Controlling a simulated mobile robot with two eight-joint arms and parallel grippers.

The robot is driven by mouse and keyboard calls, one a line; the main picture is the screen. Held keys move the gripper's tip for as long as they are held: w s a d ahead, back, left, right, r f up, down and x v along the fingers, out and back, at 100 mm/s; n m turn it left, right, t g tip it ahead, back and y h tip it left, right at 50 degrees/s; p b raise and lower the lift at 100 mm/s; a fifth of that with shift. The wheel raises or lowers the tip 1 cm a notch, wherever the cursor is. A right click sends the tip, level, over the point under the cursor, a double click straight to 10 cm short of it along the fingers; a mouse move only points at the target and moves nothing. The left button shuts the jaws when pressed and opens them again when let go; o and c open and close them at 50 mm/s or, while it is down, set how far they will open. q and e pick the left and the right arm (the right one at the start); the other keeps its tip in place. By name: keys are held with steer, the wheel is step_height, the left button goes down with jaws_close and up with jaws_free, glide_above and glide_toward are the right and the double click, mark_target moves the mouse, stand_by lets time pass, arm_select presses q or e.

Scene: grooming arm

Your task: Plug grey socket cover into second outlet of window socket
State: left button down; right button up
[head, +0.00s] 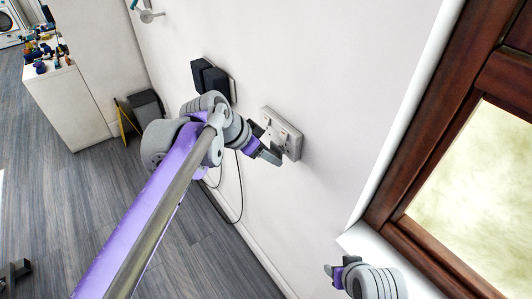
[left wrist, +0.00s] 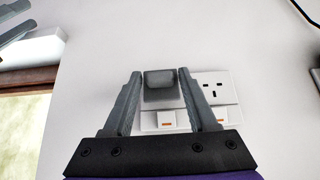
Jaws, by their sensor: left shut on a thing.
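The window socket (head: 284,133) is a white double wall plate left of the window. In the left wrist view, its bare outlet (left wrist: 214,89) shows on the right, with switches below. My left gripper (head: 268,152) is at the plate, shut on the grey socket cover (left wrist: 161,86). The cover is a small grey block between the fingertips, in front of the plate's other outlet, which it hides. I cannot tell whether the cover is seated or just off the plate. My right gripper (head: 335,270) is low near the window sill, empty, with its fingers apart.
Black plugs (head: 209,79) sit in another wall socket to the left, with a dark cable (head: 240,190) hanging down. The wooden window frame (head: 440,125) is on the right. A white cabinet (head: 68,105) with small items stands at the back left.

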arm_select(q)
steer(key=shift+w+d, duration=0.7)
steer(key=shift+d, duration=0.35)
steer(key=shift+c, duration=0.6)
jaws_free()
steer(key=shift+a, duration=0.1)
steer(key=s+a, duration=0.2)
steer(key=a, duration=0.1)
steer(key=s+a+p, duration=0.1)
steer(key=shift+s+a, duration=0.25)
steer(key=shift+a, duration=0.1)
steer(key=shift+r, duration=0.1)
stand_by(0.7)
